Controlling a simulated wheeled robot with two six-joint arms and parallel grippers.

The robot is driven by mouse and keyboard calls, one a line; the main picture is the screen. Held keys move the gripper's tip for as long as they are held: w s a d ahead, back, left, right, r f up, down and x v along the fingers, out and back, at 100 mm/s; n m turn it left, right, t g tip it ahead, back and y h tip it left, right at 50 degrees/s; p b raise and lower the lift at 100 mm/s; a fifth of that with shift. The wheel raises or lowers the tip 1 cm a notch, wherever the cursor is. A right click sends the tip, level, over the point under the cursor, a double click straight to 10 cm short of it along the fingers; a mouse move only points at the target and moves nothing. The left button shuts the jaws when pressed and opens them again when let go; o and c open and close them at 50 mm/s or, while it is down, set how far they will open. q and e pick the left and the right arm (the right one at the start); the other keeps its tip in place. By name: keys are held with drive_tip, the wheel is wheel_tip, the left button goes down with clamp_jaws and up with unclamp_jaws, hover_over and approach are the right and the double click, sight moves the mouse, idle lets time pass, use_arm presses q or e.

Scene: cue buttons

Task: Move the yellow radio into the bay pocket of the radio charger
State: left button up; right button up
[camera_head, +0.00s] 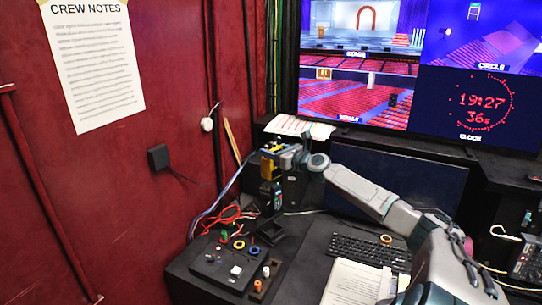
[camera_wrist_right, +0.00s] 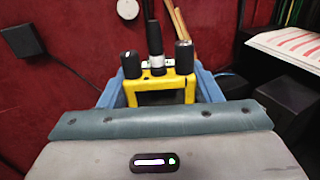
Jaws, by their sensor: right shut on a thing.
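The yellow radio (camera_head: 268,153) is up in the air in the head view, in the blue fingers of my right gripper (camera_head: 272,151). In the right wrist view the radio (camera_wrist_right: 160,85) shows its yellow top with a black antenna and two black knobs, between the blue fingers (camera_wrist_right: 155,98). Its lower part is hidden there. A dark upright unit with a small lit face (camera_head: 277,196) is below the gripper. A black open holder (camera_head: 270,232), which looks like the radio charger's pocket, is on the desk below the radio. My left gripper is not in view.
A control box (camera_head: 225,268) with buttons, coloured rings and tangled red cables (camera_head: 232,216) crowd the desk's left side. A keyboard (camera_head: 368,251) and papers (camera_head: 352,284) lie to the right. The red wall (camera_head: 110,180) is close on the left; monitors (camera_head: 418,70) stand behind.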

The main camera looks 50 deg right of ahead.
sight(275, 141)
drive_tip(key=shift+a+r, duration=0.2)
drive_tip(key=shift+r, duration=2.75)
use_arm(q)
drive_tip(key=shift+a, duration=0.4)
use_arm(e)
drive_tip(key=shift+r, duration=0.95)
drive_tip(key=shift+f, duration=0.1)
